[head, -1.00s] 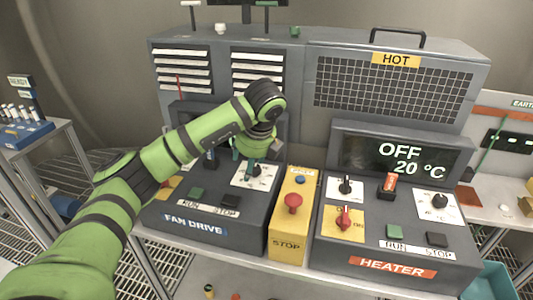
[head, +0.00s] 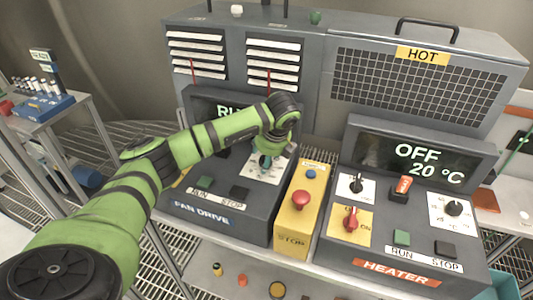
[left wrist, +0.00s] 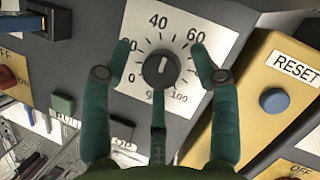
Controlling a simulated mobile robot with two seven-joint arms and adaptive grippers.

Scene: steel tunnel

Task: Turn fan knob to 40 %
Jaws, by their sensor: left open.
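The fan knob (left wrist: 160,69) is a round dark knob on a white dial plate (left wrist: 140,25) marked from 0 to 100. Its light pointer mark looks roughly upward, between 40 and 60, but is too small to read exactly. My left gripper (left wrist: 160,50) is open, with green fingers on both sides of the knob and a third finger below it; contact cannot be told. In the head view my left gripper (head: 268,160) is over the dial plate (head: 256,175) on the fan drive panel (head: 202,215) and hides the knob. My right gripper is not in view.
A yellow box with a red stop button (head: 300,200) and blue reset button (head: 311,173) stands close right of the dial. The heater panel (head: 396,270) lies farther right, its display reading OFF, 20 °C. A green run button (head: 202,182) and dark stop button (head: 238,192) are left.

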